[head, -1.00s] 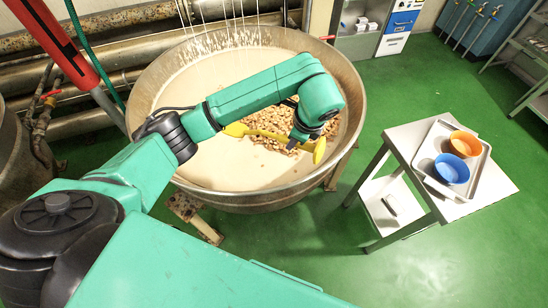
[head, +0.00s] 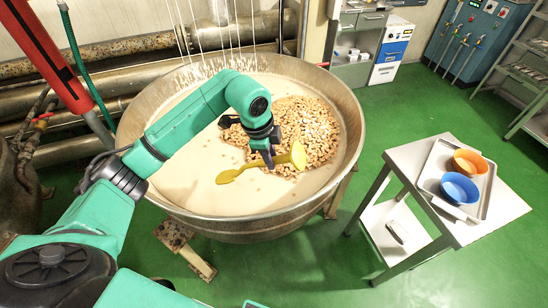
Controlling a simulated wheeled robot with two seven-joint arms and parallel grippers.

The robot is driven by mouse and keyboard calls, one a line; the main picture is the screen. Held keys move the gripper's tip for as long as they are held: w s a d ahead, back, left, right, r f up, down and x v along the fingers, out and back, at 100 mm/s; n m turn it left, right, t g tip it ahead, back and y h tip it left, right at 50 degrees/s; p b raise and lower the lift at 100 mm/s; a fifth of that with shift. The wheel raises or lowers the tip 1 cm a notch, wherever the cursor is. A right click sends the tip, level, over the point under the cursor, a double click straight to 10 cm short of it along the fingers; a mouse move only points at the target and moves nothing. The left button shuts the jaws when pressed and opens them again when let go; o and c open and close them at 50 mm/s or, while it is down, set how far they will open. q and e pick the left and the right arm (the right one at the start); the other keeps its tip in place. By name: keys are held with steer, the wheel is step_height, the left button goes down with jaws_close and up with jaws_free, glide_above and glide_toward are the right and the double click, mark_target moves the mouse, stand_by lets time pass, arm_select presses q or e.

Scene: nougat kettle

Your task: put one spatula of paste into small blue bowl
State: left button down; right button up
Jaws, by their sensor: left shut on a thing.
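My left gripper (head: 268,161) is over the big steel kettle (head: 240,227), shut on the yellow spatula (head: 241,171). The spatula lies across in the grip, one end to the left over bare paste and a wider, rounded end to the right over the nuts. I cannot tell whether it touches the paste. The pale, cream-coloured paste (head: 190,180) fills the kettle, with a patch of nuts (head: 318,122) on its right half. The small blue bowl (head: 460,188) stands on a tray on the table at right, far from the gripper. My right gripper is not in view.
The orange bowl (head: 470,162) stands just behind the blue bowl on the metal tray (head: 437,160). The white table (head: 408,159) has a lower shelf with a small object. Green floor (head: 375,125) lies clear between kettle and table. Thin strands hang at the kettle's back.

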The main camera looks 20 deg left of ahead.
arm_select(q)
steer(key=a+f+y+b, duration=0.2)
steer(key=a+f+b, duration=0.35)
steer(key=f, duration=0.35)
steer(key=a+f+y+b, duration=0.2)
steer(key=a+f+b, duration=0.2)
steer(key=f+b, duration=0.3)
steer(key=d+r+p, duration=0.3)
steer(key=r+p, duration=0.2)
steer(key=r, duration=0.1)
steer(key=d+r+y+p, duration=0.1)
steer(key=d+r+p, duration=0.3)
steer(key=r+p, duration=0.1)
steer(key=d+r+y+p, duration=0.1)
steer(key=d+r+p, duration=0.2)
steer(key=r+p, duration=0.3)
steer(key=shift+d+r+m, duration=0.3)
stand_by(0.4)
stand_by(1.0)
